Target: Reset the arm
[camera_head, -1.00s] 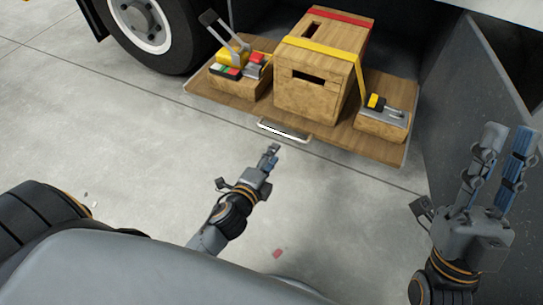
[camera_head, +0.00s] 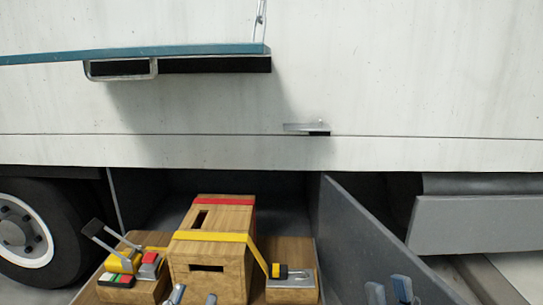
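The fingertips of my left gripper (camera_head: 193,296) show at the bottom edge, in front of the wooden crate (camera_head: 207,266). They stand apart with nothing visible between them. The fingertips of my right gripper (camera_head: 389,291) show at the bottom edge, right of the crate and in front of the grey open door (camera_head: 365,235). They also stand apart, with nothing seen between them. The rest of both grippers and both arms is below the picture.
The crate has a red strap (camera_head: 228,200) and a yellow strap (camera_head: 210,237). Wooden blocks with a lever ratchet (camera_head: 122,258) and a small ratchet (camera_head: 290,274) flank it. The truck's white side (camera_head: 400,80) rises behind. A blue-green shelf (camera_head: 180,51) juts out above; a wheel (camera_head: 30,235) stands left.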

